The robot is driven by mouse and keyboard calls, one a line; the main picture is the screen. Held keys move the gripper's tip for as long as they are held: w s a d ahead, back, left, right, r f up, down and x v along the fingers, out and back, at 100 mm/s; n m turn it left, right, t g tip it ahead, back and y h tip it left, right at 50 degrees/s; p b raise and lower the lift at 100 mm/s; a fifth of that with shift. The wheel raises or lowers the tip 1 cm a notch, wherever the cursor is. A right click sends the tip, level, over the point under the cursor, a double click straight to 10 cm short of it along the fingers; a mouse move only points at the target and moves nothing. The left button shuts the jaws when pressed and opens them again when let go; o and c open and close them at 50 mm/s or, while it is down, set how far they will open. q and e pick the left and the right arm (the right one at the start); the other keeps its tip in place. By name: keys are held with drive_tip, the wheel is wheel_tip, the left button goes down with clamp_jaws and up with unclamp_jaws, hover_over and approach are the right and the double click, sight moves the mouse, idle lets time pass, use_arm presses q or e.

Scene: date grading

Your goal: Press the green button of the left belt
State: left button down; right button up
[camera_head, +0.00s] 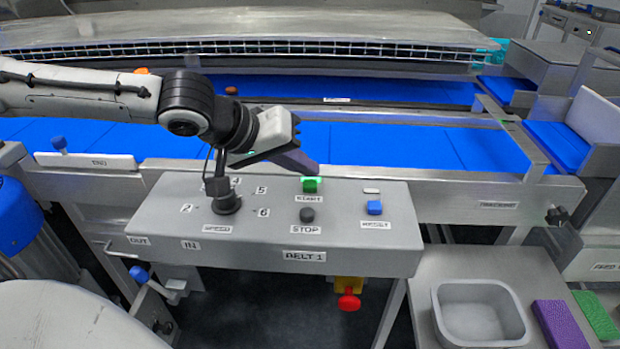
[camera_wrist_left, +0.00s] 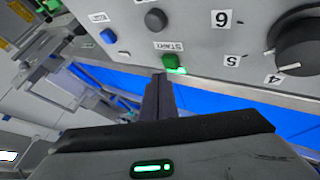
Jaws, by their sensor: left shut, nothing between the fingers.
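The green START button (camera_head: 310,185) stands on the grey BELT 1 control box (camera_head: 350,252), with a green glow around it. It also shows in the left wrist view (camera_wrist_left: 171,62). My left gripper (camera_head: 312,167) is shut and empty. In the head view its fingertips are just behind and above the green button. In the left wrist view the fingertips (camera_wrist_left: 158,80) end close beside the button; I cannot tell whether they touch it. My right gripper is not in view.
A dark STOP button (camera_head: 307,214), a blue RESET button (camera_head: 374,207) and a black speed knob (camera_head: 226,203) share the box. A red emergency knob (camera_head: 348,301) hangs below. The blue belt (camera_head: 400,145) runs behind. A grey tray (camera_head: 437,318) sits at lower right.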

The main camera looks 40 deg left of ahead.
use_arm(q)
wheel_tip(320, 180, up, 5)
drive_tip(key=p, duration=0.4)
drive_tip(key=shift+p, duration=0.3)
idle(0.6)
